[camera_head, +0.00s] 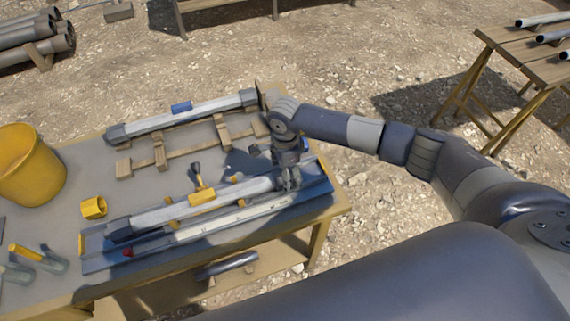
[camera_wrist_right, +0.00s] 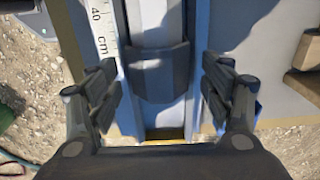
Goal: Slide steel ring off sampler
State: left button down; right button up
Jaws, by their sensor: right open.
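The sampler is a long pale grey tube (camera_head: 160,214) lying in a blue tray (camera_head: 318,189) on the table, with a yellow piece around its middle. The steel ring is a dark grey collar (camera_wrist_right: 158,76) around the sampler's end in the right wrist view. The tube (camera_wrist_right: 155,22) runs on above it. In the head view the ring is mostly hidden by my right gripper (camera_head: 291,186). That gripper, also in the right wrist view (camera_wrist_right: 160,92), is open, with one finger on each side of the ring and visible gaps on both sides. My left gripper is not in view.
A white scale (camera_wrist_right: 103,30) marked in cm runs along the tube. A second tube (camera_head: 210,109) lies on a wooden rack (camera_head: 180,157) behind. A yellow bucket (camera_head: 30,165), a yellow ring (camera_head: 93,208) and hand tools (camera_head: 40,257) are at the left.

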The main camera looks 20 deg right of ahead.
jog(key=c, duration=1.4)
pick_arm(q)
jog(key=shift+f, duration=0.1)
pick_arm(e)
jog(key=shift+d, duration=0.15)
